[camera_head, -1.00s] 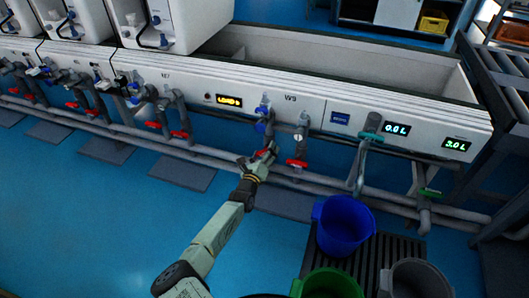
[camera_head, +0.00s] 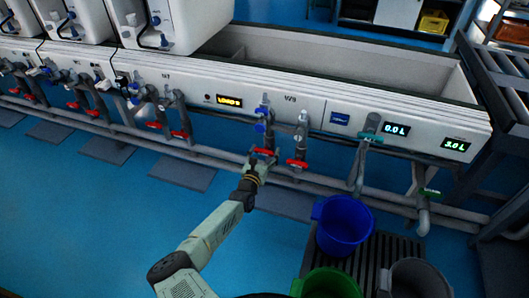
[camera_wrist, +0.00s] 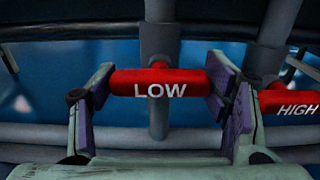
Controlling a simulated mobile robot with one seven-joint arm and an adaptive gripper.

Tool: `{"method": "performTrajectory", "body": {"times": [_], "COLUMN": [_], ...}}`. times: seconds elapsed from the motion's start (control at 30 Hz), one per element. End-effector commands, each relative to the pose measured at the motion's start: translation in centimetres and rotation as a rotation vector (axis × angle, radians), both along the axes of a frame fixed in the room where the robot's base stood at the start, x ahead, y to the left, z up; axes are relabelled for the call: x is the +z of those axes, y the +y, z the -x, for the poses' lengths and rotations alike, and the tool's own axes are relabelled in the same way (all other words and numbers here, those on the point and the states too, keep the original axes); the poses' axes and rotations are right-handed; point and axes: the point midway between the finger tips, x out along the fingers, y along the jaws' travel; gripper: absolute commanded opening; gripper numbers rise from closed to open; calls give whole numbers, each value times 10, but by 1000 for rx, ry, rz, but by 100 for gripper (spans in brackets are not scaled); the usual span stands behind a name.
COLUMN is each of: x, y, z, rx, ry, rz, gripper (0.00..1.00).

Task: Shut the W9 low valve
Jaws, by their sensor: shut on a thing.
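The W9 low valve's red handle (camera_wrist: 160,90), lettered LOW, lies crosswise on a grey vertical pipe in the wrist view. In the head view this handle (camera_head: 264,152) shows below the W9 label (camera_head: 290,98). My gripper (camera_wrist: 160,92) has one purple-padded finger at each end of the handle and is shut on it; it also shows in the head view (camera_head: 256,160), where it partly covers the pipe behind it. The red HIGH handle (camera_wrist: 290,102) is just right of my gripper, outside the fingers; it also shows in the head view (camera_head: 297,164).
A blue bucket (camera_head: 342,222), a green bucket (camera_head: 328,284) and a grey bucket (camera_head: 415,280) stand on the right. Grey pipes (camera_head: 215,153) run low along the white bench front. Blue floor left of my arm is open.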

Motion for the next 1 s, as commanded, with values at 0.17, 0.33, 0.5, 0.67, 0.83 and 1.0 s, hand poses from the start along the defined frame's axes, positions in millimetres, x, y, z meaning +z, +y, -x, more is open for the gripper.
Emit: {"method": "performTrajectory", "body": {"times": [0.17,0.33,0.5,0.67,0.83,1.0], "x": [-1,-1,-1,-1,0,0], "y": [0,0,0,0,0,0], "z": [0,0,0,0,0,0], "rx": [0,0,0,0,0,0], "ry": [-5,-6,-6,-7,-7,-7], "rz": [-22,-26,-26,-25,-24,-23], "gripper": [42,42,42,77,89,90]}}
